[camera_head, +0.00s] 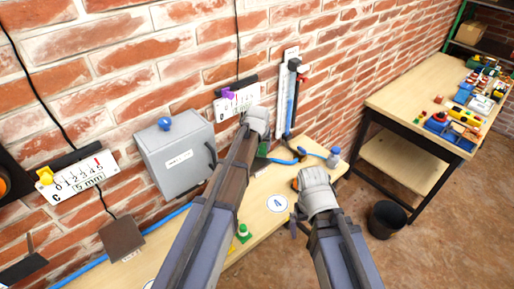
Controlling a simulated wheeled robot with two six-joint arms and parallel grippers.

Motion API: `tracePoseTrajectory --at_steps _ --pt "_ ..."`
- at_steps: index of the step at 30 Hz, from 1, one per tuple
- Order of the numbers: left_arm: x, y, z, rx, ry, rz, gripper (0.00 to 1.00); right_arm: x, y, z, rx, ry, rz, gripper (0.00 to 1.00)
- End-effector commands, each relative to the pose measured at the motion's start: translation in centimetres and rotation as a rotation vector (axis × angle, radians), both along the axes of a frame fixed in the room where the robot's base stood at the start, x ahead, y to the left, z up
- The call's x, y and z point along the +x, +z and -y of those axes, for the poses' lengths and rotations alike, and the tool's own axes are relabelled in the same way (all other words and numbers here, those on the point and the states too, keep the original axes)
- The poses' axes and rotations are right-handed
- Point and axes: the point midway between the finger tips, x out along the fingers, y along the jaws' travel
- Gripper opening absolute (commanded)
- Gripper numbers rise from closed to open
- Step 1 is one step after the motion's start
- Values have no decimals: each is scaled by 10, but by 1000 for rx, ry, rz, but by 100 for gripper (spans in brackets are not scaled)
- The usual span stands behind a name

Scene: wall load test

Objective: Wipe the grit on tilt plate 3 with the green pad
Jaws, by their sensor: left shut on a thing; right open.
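My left gripper (257,124) is at the wall, just right of the middle gauge board. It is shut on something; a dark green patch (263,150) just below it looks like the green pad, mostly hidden. My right gripper (314,190) is open and empty above the right part of the bench, near the round label 4. A dark tilt plate (122,238) sits at the left, and another (22,264) at the lower left corner. Tilt plate 3 and its grit cannot be made out; my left arm covers part of the bench.
A grey wall box (176,158) with a blue knob is left of my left arm. Gauge boards (82,180) and a vertical blue scale (287,95) hang on the brick wall. A green-topped item (243,233) stands on the bench (263,222). A black bin (386,219) and workbench (405,95) are right.

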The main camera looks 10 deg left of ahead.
Motion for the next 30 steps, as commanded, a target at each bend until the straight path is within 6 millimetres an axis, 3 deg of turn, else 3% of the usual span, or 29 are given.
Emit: tracePoseTrajectory --at_steps 8,24,30 --pt "-2 -3 -1 0 0 -2 11 0 -3 0 0 0 0 100" --pt "-34 -2 -25 1 2 -4 11 0 -1 0 0 0 0 100" --pt "-34 -1 -27 1 0 -3 11 0 -1 0 0 0 0 100"
